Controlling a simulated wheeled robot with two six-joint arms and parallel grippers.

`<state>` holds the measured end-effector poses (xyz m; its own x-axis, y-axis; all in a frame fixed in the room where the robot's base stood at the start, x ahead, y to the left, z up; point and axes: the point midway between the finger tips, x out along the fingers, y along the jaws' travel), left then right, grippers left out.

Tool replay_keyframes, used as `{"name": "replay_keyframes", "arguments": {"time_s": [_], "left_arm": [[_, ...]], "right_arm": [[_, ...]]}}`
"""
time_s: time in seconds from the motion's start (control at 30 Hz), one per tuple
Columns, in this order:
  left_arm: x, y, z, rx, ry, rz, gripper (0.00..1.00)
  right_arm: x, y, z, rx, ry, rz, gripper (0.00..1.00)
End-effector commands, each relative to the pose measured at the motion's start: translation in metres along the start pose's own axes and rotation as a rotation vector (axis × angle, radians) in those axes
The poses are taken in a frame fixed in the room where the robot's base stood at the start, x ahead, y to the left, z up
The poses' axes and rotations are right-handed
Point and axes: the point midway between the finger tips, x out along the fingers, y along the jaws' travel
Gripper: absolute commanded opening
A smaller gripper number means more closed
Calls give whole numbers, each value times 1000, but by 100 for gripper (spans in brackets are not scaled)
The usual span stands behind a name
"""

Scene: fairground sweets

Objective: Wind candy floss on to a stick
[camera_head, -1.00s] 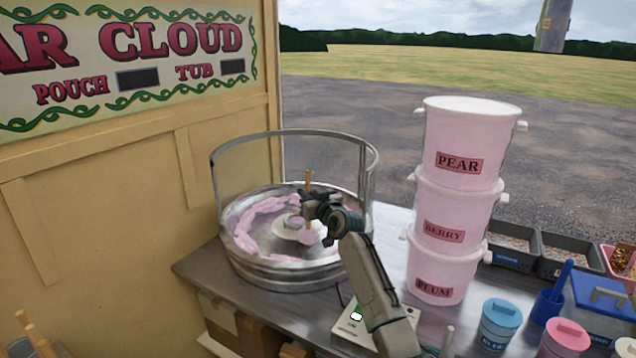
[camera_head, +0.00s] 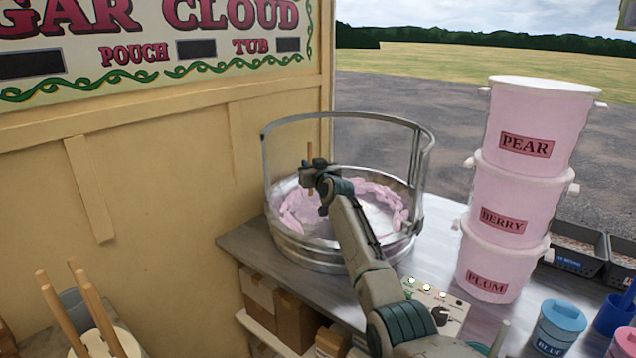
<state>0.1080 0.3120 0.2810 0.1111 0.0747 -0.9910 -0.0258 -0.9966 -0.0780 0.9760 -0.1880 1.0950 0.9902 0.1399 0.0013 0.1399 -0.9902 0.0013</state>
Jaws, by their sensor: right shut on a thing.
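The candy floss machine's round metal bowl (camera_head: 316,254) stands on the counter with a hoop-shaped guard over it. Pink floss (camera_head: 378,192) lies in strands around the inside of the bowl. My right gripper (camera_head: 312,176) is over the left part of the bowl, shut on a wooden stick (camera_head: 310,154). The stick is near upright, its top showing above the jaws. Its lower end is down in the bowl, and pink floss shows around there. I cannot tell how much floss clings to the stick. My left gripper is out of view.
Spare sticks (camera_head: 62,304) stand in a holder at the lower left. Stacked pink tubs marked PEAR (camera_head: 545,120), BERRY and PLUM stand right of the bowl. A control panel (camera_head: 437,306) lies in front, partly behind my right arm. A blue-lidded pot (camera_head: 560,322) is at the lower right.

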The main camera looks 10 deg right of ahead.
Motion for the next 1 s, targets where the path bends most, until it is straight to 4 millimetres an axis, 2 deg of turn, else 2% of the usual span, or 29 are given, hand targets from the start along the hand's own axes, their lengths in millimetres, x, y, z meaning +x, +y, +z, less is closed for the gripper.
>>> {"name": "replay_keyframes", "arguments": {"time_s": [0.17,0.73,1.0], "left_arm": [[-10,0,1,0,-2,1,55],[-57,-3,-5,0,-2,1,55],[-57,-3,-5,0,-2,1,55]], "right_arm": [[-1,0,-9,1,-1,0,0],[-1,0,-76,1,-2,0,0],[-1,0,-79,1,-3,-1,0]]}}
